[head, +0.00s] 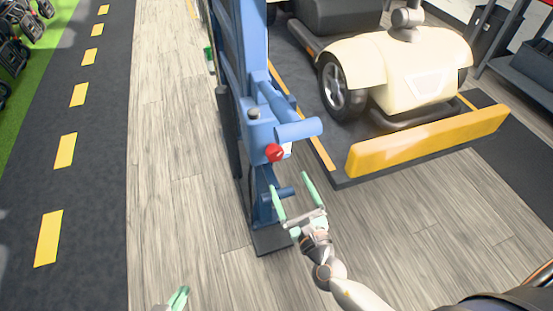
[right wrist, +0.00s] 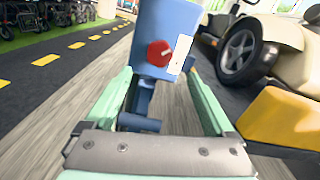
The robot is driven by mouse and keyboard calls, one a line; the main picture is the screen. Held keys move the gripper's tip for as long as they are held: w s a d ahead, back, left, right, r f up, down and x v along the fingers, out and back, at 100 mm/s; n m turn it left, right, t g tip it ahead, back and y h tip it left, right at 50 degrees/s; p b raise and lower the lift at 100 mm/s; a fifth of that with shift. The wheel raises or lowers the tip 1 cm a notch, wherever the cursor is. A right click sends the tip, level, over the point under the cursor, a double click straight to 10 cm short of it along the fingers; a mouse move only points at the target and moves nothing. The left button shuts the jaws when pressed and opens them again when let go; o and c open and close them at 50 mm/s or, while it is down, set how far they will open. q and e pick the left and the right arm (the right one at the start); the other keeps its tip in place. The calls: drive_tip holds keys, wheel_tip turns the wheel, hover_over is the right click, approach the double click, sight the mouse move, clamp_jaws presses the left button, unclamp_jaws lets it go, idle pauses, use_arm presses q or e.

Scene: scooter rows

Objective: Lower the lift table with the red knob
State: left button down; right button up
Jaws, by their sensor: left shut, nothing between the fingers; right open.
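The red knob (head: 274,153) sits on the front of a blue post unit (head: 262,130) in the head view. The knob also shows in the right wrist view (right wrist: 159,53), ahead of my fingers and a little left of the middle between them. My right gripper (head: 290,182) is open and empty, just below and in front of the knob, apart from it. My left gripper (head: 179,297) is shut and empty at the bottom edge of the head view. The lift table's platform (head: 391,155) carries a cream scooter (head: 412,66) and has a yellow front flap.
The blue column (head: 242,50) stands on a dark foot plate (head: 272,239). Wooden floor is clear left of the column and in front of the platform. A dark lane with yellow dashes (head: 66,150) runs along the left. A dark shelf unit (head: 520,75) stands at the right.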

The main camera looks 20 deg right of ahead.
sight(276, 157)
drive_tip(key=w, duration=0.9)
drive_tip(key=shift+w+a+b, duration=0.2)
drive_tip(key=shift+w+b, duration=0.1)
drive_tip(key=shift+w, duration=0.05)
drive_tip(key=c, duration=1.4)
